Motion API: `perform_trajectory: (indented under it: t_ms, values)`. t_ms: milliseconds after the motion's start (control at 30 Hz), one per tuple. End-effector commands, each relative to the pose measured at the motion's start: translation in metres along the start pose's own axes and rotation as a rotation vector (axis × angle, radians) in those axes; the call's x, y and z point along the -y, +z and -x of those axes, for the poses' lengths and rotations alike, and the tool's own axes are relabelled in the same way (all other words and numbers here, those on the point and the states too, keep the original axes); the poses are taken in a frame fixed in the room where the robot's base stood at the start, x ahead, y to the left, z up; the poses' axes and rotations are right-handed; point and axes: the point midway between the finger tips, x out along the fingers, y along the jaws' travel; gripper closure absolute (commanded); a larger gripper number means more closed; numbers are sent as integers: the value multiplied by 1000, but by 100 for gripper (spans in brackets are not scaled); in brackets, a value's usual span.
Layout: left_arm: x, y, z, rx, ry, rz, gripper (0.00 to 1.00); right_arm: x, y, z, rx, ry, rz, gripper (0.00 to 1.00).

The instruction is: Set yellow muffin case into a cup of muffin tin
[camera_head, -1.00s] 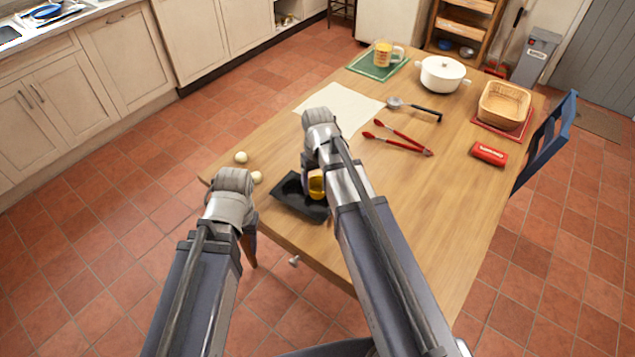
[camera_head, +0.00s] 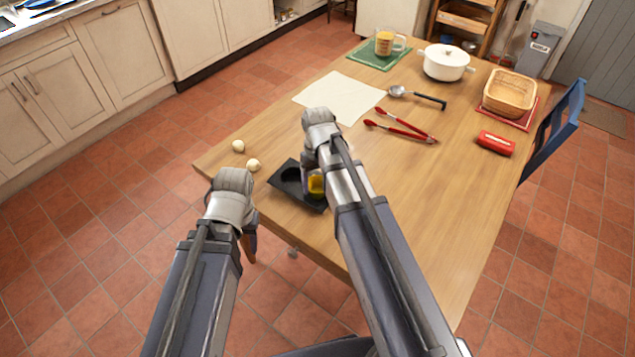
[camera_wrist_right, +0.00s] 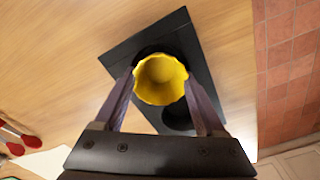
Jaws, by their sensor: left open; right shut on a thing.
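The yellow muffin case (camera_head: 316,185) is a small fluted cup, upright between the fingers of my right gripper (camera_head: 311,180). In the right wrist view, both fingers press on the sides of the case (camera_wrist_right: 160,78). The dark muffin tin (camera_head: 290,183) lies at the table's near left edge. One empty round cup shows in the tin (camera_wrist_right: 203,72) beside the case. The case overlaps another dark cup; I cannot tell whether it is above that cup or inside it. My left gripper (camera_head: 250,236) is open by the table's near left corner, mostly hidden behind my wrist.
Beyond are a cream cloth (camera_head: 338,98), red tongs (camera_head: 400,131) and a ladle (camera_head: 418,96). The table's middle right is clear.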

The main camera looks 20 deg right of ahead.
Motion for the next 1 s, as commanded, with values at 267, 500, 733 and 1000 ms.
perform_trajectory:
  t_ms: [267, 500, 733, 1000]
  values:
    - [0, 0, 0, 0, 0, 0, 50, 0, 0, 0, 0, 0, 0, 11]
    - [0, 0, 0, 0, 0, 0, 50, 0, 0, 0, 0, 0, 0, 0]
    - [0, 0, 4, 0, 0, 0, 50, 0, 0, 4, 0, 0, 0, 0]
    - [3, 2, 30, 0, 0, 0, 50, 0, 0, 30, 0, 0, 0, 0]
